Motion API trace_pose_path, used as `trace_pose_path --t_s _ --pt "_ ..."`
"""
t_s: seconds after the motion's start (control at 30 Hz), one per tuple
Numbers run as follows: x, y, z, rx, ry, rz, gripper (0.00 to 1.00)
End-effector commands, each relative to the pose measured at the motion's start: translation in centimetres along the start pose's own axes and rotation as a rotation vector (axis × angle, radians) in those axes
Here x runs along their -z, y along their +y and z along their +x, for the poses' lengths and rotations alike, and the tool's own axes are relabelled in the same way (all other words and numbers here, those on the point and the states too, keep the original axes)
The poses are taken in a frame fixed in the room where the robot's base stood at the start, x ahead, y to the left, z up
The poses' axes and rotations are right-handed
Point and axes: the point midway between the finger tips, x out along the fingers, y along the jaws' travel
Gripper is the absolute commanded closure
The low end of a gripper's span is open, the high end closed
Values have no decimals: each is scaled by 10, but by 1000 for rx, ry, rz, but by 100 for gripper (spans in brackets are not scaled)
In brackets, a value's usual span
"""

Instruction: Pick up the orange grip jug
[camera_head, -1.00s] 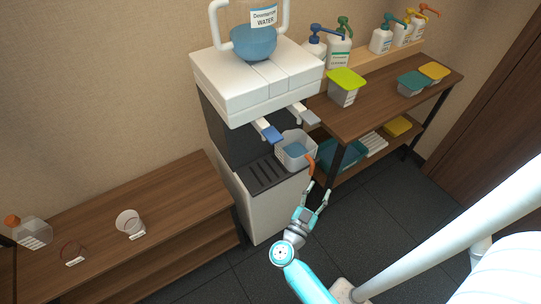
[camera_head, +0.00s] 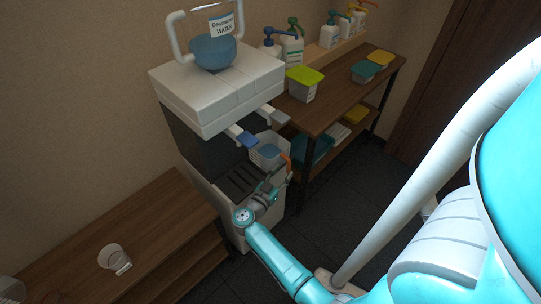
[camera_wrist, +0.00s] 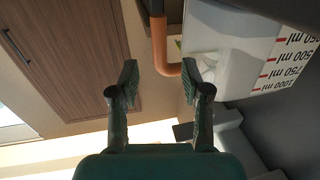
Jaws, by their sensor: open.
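The orange grip jug (camera_head: 266,152) is a clear container with an orange handle (camera_head: 287,161), on the drip tray of the white and dark dispenser. In the wrist view its pale body (camera_wrist: 232,45) with red millilitre marks fills the upper right. The orange handle (camera_wrist: 159,40) hangs down at top centre. My gripper (camera_wrist: 160,76) is open, and the handle's lower bend appears between its fingertips. In the head view my gripper (camera_head: 277,181) is right at the handle, in front of the jug. I cannot tell whether a finger touches it.
The dispenser (camera_head: 215,90) has a blue lever (camera_head: 243,137) and a white lever (camera_head: 274,115) close above the jug. A lime-lidded container (camera_head: 304,84) stands on the right shelf.

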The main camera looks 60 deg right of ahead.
Motion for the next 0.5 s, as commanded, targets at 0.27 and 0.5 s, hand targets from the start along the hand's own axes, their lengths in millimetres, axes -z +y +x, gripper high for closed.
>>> trace_pose_path --t_s 0.27,0.5 --pt "-6 0 33 -4 1 0 52" --pt "-5 0 52 0 1 0 52"
